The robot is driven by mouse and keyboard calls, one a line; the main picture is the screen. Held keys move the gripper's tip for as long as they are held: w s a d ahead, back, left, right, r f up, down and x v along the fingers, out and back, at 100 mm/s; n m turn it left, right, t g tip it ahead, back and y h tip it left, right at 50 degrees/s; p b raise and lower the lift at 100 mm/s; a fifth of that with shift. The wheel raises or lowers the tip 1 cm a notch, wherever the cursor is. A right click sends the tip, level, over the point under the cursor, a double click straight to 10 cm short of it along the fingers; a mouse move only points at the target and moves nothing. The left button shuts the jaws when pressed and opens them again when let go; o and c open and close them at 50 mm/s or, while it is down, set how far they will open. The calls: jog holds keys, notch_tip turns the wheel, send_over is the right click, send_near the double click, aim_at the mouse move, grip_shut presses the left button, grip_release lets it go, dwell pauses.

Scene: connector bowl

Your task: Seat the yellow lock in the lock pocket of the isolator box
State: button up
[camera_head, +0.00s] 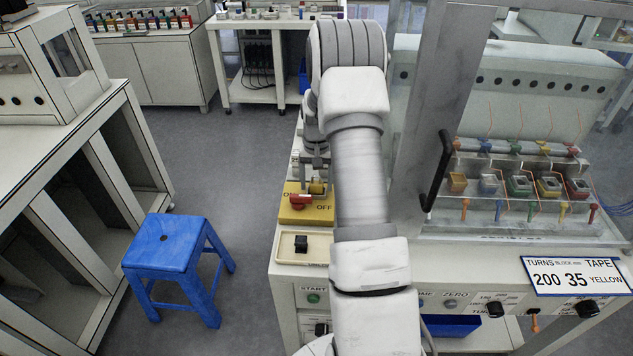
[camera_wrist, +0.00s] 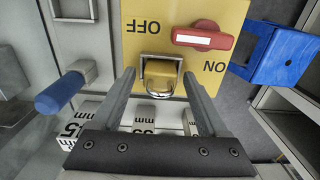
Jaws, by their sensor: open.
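The yellow isolator box (camera_wrist: 140,40) has a red handle (camera_wrist: 205,36), with OFF and ON printed beside it. In the head view the box (camera_head: 310,217) sits at the bench's left edge. The yellow lock (camera_wrist: 160,73), with a shiny metal shackle, stands at the box's near edge in the wrist view, within a grey metal frame that looks like the lock pocket. How deep it sits I cannot tell. The lock also shows in the head view (camera_head: 317,187). My gripper (camera_wrist: 158,78) is open, one finger on each side of the lock, with visible gaps.
A blue-handled part (camera_wrist: 62,95) is left of my fingers in the wrist view. A blue stool (camera_head: 170,250) stands on the floor. A machine with coloured connectors (camera_head: 520,185) fills the right.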

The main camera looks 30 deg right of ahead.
aim_at(316, 181)
notch_tip(316, 181, up, 13)
jog(key=shift+a+f+p, duration=0.1)
jog(key=shift+f+p, duration=0.1)
jog(key=shift+p, duration=0.1)
jog(key=s+a+r+n+t, duration=0.1)
jog(key=s+a+r+n, duration=0.1)
jog(key=s+a+r, duration=0.35)
jog(key=s+a+r+n+t, duration=0.1)
jog(key=s+a+r, duration=0.2)
jog(key=a+r, duration=0.55)
jog(key=s+a+r+n+t, duration=0.1)
jog(key=s+a+n, duration=0.1)
jog(key=s+a, duration=0.3)
jog(key=s+a+r+n+t, duration=0.2)
jog(key=s+a, duration=0.3)
jog(key=s, duration=0.7)
jog(key=shift+s+a+t, duration=0.2)
jog(key=shift+s+t, duration=0.1)
jog(key=c, duration=0.4)
jog(key=shift+d, duration=0.2)
jog(key=shift+c, duration=0.2)
